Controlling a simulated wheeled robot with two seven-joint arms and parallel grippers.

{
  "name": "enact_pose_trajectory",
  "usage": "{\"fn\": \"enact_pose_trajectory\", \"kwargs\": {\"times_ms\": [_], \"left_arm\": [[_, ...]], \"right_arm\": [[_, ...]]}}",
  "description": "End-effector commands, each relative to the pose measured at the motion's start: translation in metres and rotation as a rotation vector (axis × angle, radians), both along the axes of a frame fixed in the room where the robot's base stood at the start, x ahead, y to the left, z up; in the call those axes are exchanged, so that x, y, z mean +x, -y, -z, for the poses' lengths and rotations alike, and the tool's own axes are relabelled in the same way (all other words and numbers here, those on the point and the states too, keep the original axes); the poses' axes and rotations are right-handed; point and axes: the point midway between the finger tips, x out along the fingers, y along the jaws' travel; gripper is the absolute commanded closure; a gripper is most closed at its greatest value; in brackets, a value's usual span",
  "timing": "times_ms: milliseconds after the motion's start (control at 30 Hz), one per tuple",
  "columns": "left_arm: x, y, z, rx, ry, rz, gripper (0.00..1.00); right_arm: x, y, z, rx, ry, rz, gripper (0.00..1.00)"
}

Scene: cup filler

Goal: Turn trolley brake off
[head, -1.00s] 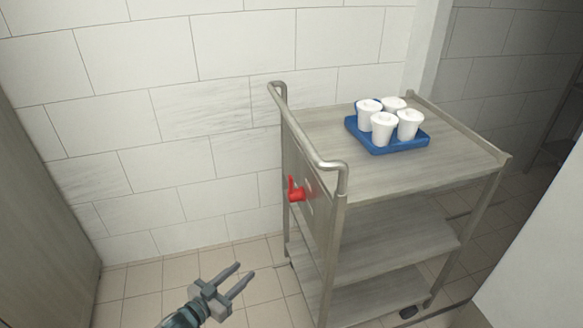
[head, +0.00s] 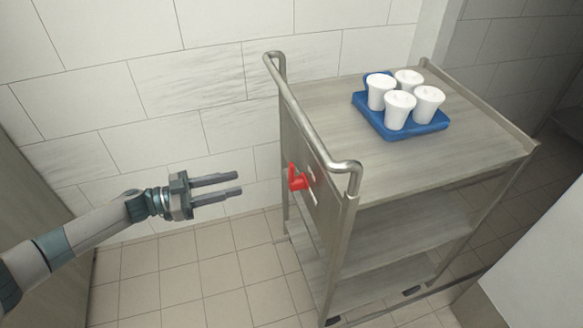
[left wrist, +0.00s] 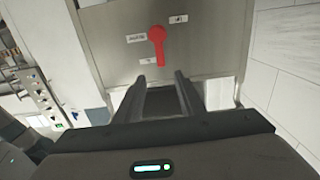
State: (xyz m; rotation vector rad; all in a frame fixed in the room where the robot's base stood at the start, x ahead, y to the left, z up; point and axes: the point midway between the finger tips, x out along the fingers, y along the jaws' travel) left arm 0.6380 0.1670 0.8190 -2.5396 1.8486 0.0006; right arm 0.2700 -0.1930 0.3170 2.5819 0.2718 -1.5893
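The trolley (head: 400,160) stands by the tiled wall, with a metal push handle (head: 318,130) at its left end. A red brake lever (head: 297,178) sits on the trolley's left end panel. In the left wrist view the red lever (left wrist: 157,44) is ahead of the fingers, its round end up and its narrow end down, with small labels around it. My left gripper (head: 240,183) is open and empty, left of the lever and apart from it, its fingers pointing at it. My right gripper is not in view.
A blue tray (head: 372,118) with several white cups (head: 398,108) stands on the trolley's top shelf. The push handle juts out above the lever. A pale panel (head: 540,260) is at the lower right. Tiled floor (head: 200,275) is clear below my left gripper.

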Motion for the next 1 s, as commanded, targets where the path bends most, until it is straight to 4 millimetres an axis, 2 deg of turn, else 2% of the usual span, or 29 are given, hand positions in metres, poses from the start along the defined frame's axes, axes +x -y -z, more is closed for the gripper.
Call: {"fn": "enact_pose_trajectory", "kwargs": {"times_ms": [233, 433, 567, 1000], "left_arm": [[0.002, 0.005, -0.001, -0.001, 0.0, -0.001, 0.64], [0.008, 0.024, -0.002, -0.003, 0.001, 0.0, 0.64], [0.014, 0.042, -0.002, -0.002, 0.001, 0.0, 0.64], [0.038, 0.118, -0.002, -0.002, 0.001, 0.0, 0.64]], "right_arm": [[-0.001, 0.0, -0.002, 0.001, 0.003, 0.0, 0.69], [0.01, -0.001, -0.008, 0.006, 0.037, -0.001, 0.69], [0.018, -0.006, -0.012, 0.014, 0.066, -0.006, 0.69], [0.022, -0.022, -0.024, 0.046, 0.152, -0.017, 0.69]]}}
